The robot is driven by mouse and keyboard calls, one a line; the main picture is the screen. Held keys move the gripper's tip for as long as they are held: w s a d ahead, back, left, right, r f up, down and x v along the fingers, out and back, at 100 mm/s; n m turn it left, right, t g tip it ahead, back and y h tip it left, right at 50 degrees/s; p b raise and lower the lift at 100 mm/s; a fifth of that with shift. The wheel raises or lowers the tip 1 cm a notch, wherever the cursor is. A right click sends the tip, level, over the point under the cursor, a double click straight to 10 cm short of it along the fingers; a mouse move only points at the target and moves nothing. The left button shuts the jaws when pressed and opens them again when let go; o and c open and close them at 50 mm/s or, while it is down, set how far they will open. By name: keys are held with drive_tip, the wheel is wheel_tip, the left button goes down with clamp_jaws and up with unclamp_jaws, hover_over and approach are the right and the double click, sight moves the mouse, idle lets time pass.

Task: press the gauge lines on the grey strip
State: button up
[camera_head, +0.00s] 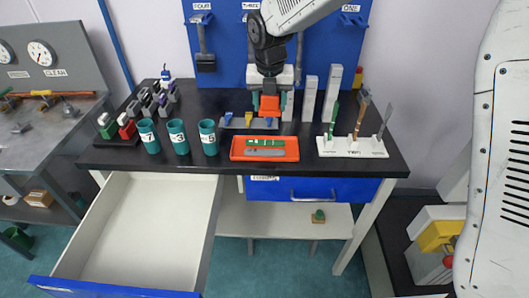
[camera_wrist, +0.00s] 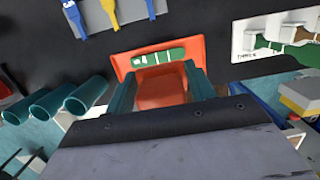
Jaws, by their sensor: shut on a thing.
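The grey strip (camera_head: 265,153) lies in the orange tray (camera_head: 236,155) near the front edge of the dark bench, in front of a green strip (camera_head: 265,143). My gripper (camera_head: 268,105) is shut on an orange block (camera_head: 269,102) between its teal fingers, above the bench behind the tray. In the wrist view the orange block (camera_wrist: 162,90) fills the space between the fingers. The tray (camera_wrist: 205,52) and green strip (camera_wrist: 158,57) show beyond it. The grey strip is not seen there, and the block's working face is hidden.
Teal cups (camera_head: 177,137) stand left of the tray. A white rack (camera_head: 352,147) with upright tools stands to the right. A grey holder (camera_head: 235,122) with blue and yellow tools lies behind. A white drawer (camera_head: 140,225) is pulled open below the bench.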

drive_tip(key=shift+r, duration=4.75)
